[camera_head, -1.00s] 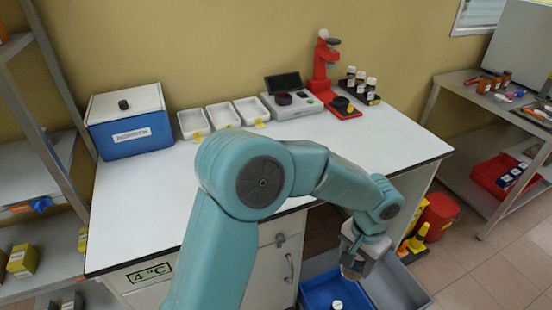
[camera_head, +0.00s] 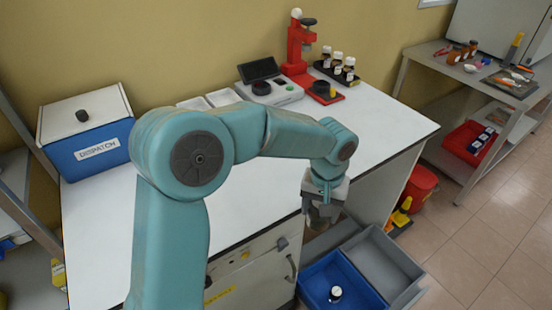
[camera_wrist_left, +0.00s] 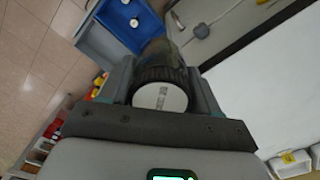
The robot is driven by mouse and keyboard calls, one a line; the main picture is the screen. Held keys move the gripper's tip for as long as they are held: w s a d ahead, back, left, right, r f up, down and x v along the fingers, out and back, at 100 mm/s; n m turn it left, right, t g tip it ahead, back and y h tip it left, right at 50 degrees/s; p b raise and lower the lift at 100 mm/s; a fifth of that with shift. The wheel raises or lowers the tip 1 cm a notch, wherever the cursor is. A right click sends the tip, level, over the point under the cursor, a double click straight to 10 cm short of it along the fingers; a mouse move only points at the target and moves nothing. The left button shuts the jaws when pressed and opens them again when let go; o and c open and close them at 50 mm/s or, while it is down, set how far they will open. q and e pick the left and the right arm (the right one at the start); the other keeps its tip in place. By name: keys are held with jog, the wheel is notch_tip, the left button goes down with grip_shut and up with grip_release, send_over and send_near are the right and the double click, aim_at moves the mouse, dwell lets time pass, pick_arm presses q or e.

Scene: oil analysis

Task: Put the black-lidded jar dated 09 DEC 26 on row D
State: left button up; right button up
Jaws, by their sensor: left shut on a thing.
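My left gripper (camera_head: 322,212) is shut on a jar (camera_wrist_left: 160,72). In the left wrist view the jar has a dark ridged lid with a pale round label (camera_wrist_left: 160,97) on it; the print is too small to read. In the head view the jar shows only as a dark shape below the fingers, in front of the bench's edge and above the bins. Another jar with a pale-marked top (camera_head: 335,293) stands in the blue bin (camera_head: 312,283). My right gripper is out of view. I cannot make out a row marked D.
The white bench (camera_head: 250,205) has clear room. A blue dispatch box (camera_head: 90,140), white trays (camera_head: 222,97), a scale (camera_head: 272,90), a red stand (camera_head: 298,50) and a rack of jars (camera_head: 337,72) stand on it. A grey bin (camera_head: 385,262) adjoins the blue one.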

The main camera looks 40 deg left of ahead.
pick_arm(q)
jog(key=w+a+r+n+p, duration=0.2)
jog(key=a+r+n+p, duration=0.7)
jog(key=a+r, duration=1.2)
jog(key=shift+n, duration=0.7)
jog(key=f, duration=0.6)
jog(key=f+b, duration=0.1)
jog(key=f, duration=0.6)
jog(key=s+f, duration=0.1)
jog(key=f, duration=0.6)
jog(key=shift+a, duration=0.3)
jog(key=shift+r, duration=0.1)
jog(key=shift+f+b, duration=0.25)
jog(key=shift+b, duration=0.1)
jog(key=o, duration=1.2)
jog(key=shift+r, duration=0.1)
jog(key=shift+c, duration=0.2)
